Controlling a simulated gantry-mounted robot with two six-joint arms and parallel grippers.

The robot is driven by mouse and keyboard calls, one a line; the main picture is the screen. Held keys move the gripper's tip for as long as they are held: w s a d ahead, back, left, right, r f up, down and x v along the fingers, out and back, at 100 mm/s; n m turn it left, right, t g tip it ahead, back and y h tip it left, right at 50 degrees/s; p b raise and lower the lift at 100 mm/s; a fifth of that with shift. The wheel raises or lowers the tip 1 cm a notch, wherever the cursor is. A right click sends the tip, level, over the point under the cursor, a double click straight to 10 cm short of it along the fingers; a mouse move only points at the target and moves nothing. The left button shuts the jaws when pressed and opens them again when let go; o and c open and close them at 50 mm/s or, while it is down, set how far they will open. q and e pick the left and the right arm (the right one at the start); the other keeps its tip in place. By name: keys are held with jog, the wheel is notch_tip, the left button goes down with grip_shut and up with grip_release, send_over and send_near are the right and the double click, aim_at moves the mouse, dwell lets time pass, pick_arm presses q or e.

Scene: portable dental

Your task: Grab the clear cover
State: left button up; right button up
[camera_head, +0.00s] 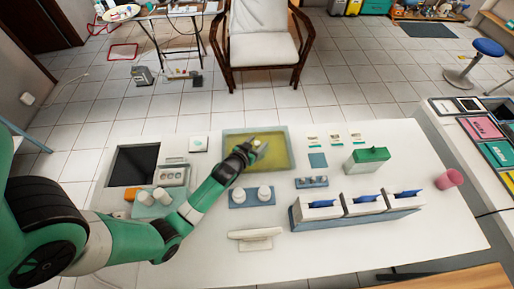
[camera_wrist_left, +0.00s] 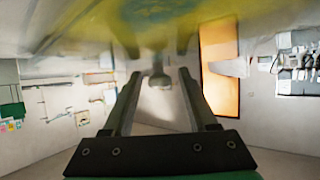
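A see-through yellowish cover (camera_head: 276,158) lies within a grey-blue rimmed tray at the back middle of the white table. In the left wrist view the blurred yellowish surface (camera_wrist_left: 240,22) fills the top. My left gripper (camera_head: 251,146) is at the left half of the cover, close to its surface. In the left wrist view its two fingers (camera_wrist_left: 160,74) stand apart, with a small grey knob-like shape showing between them. A gap shows on each side of that shape; whether it touches a finger is unclear. My right gripper is not in view.
Two white jars on a blue tray (camera_head: 234,205) stand just in front of the cover. A green-topped box (camera_head: 368,159), a row of white bins (camera_head: 362,206) and a pink cup (camera_head: 449,178) stand to the right. The table's middle front is mostly clear.

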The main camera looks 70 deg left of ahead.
aim_at(257, 143)
pick_arm(q)
grip_shut()
notch_tip(257, 143, up, 10)
jog(key=p, duration=0.4)
jog(key=shift+r, duration=0.1)
